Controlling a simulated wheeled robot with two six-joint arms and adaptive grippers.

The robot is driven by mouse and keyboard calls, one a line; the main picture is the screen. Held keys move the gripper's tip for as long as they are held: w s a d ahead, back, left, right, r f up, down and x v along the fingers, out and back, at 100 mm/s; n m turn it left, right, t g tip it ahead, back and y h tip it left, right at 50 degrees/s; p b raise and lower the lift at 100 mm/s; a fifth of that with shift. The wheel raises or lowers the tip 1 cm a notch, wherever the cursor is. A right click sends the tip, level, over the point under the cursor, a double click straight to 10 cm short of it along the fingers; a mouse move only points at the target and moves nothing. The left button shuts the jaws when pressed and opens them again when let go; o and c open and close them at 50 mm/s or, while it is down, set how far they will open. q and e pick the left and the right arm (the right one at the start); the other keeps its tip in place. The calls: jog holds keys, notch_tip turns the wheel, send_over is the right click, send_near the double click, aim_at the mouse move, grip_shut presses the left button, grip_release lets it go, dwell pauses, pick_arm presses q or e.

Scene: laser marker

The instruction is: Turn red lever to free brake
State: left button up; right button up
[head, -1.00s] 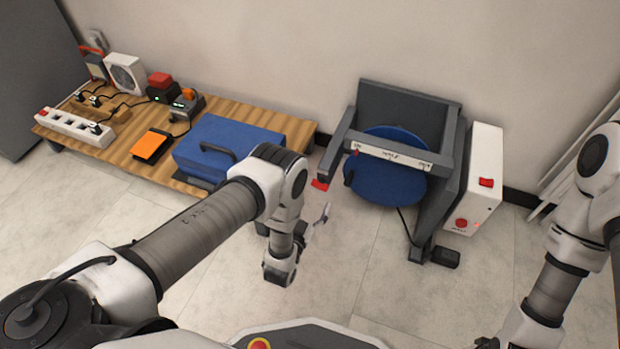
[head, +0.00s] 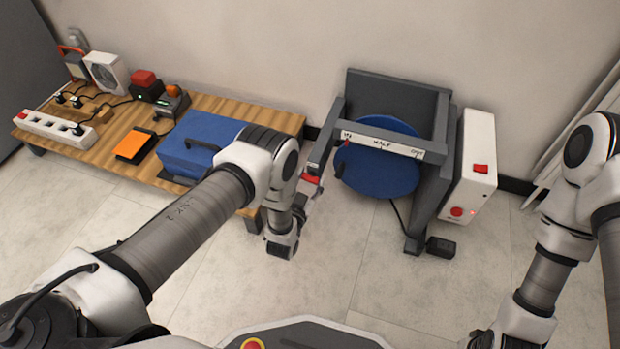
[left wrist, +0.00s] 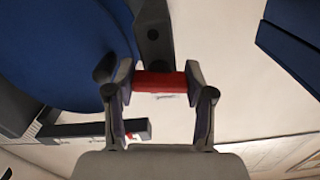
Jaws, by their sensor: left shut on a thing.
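The red lever (head: 311,179) sits at the left side of the grey machine frame (head: 441,165), which holds a round blue disc (head: 375,172). My left gripper (left wrist: 160,82) is shut on the red lever, which also shows in the left wrist view (left wrist: 160,84) spanning between the two fingertips. In the head view the left gripper is partly hidden behind my own wrist. My right arm comes in at the right, and its gripper is out of the picture.
A white bar (head: 385,149) marked IN, HALF and OUT crosses above the disc, with a small red pointer near IN. A white box (head: 474,170) with red buttons and a black pedal (head: 441,247) are at the right. A low wooden table (head: 120,173) holds a blue case (head: 204,148).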

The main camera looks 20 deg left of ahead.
aim_at(309, 182)
pick_arm(q)
jog(key=shift+r+n+p, duration=0.2)
jog(key=shift+n+p, duration=0.2)
jog(key=shift+n, duration=0.1)
jog(key=shift+f+n+p, duration=0.2)
jog(key=shift+n+p, duration=0.1)
jog(key=shift+n, duration=0.5)
jog(key=o, duration=1.2)
jog(key=shift+c, duration=0.2)
jog(key=s, duration=0.7)
jog(key=shift+a, duration=0.1)
jog(key=shift+s, duration=0.2)
